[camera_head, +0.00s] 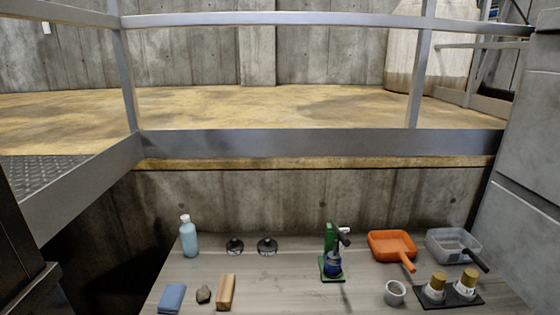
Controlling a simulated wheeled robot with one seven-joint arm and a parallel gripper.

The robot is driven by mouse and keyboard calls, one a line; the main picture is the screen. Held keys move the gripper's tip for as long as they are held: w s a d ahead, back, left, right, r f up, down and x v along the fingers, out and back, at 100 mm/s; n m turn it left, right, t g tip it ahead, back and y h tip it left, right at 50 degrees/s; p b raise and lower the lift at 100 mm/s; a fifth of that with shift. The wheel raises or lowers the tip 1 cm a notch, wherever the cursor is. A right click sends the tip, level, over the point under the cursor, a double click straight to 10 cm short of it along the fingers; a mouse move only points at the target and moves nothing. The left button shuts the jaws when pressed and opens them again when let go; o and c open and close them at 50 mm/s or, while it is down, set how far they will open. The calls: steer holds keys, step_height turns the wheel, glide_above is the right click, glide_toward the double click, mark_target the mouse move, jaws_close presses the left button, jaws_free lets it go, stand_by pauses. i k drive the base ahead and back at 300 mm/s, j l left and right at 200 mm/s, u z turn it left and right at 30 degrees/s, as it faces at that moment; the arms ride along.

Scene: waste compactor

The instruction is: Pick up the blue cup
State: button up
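A small dark blue object (333,265), cup-like in shape, stands on a green base (331,277) near the middle of the table. A green upright part (328,238) rises behind it, and a dark piece with a light end (343,236) covers its top, so its rim is hidden. It is too small to tell whether it is a plain cup. A small pale grey cup (395,292) stands upright to its right, nearer the front. My gripper is not in view.
The wooden table (290,292) also holds a light blue bottle (190,241), two dark round items, a blue sponge-like block (172,297), a stone, a wooden block (226,292), an orange scoop (391,245), a grey scoop (453,244) and two gold-topped jars. A metal railing (300,143) stands behind.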

mark_target(331, 268)
steer(key=i, duration=0.9)
